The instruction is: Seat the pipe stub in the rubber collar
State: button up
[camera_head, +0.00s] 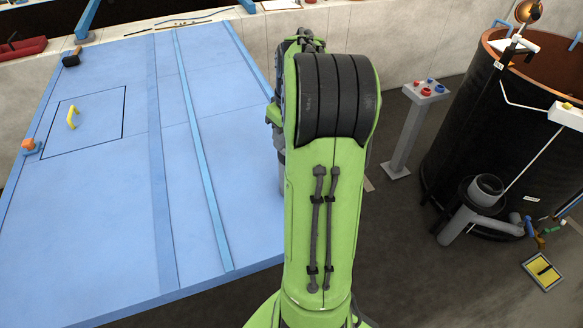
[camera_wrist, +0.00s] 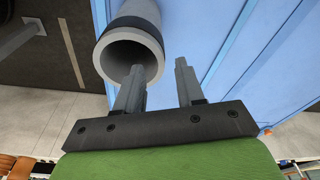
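In the wrist view a grey, hollow pipe piece (camera_wrist: 150,38) with a dark band around it shows its open end toward the camera, near the blue surface. I take it for the pipe stub. My gripper (camera_wrist: 159,67) is open. Its left finger overlaps the pipe's mouth and its right finger is just right of the rim; I cannot tell whether either touches. In the head view my green arm hides the gripper. A black ring, likely the rubber collar (camera_head: 466,192), sits around a grey pipe mouth (camera_head: 487,187) at the tank's foot.
A large blue table (camera_head: 100,190) with a yellow handle (camera_head: 72,117) fills the left. A button pedestal (camera_head: 408,125) stands between my arm and the black tank (camera_head: 455,130). Dark floor is clear before the pedestal.

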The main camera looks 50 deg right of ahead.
notch_tip(320, 180, down, 10)
jog(key=w, duration=0.1)
jog(key=shift+w+d+r, duration=0.15)
jog(key=shift+w+d, duration=0.1)
jog(key=shift+d, duration=0.05)
jog(key=shift+a+r, duration=0.1)
grip_shut()
dwell(1.1)
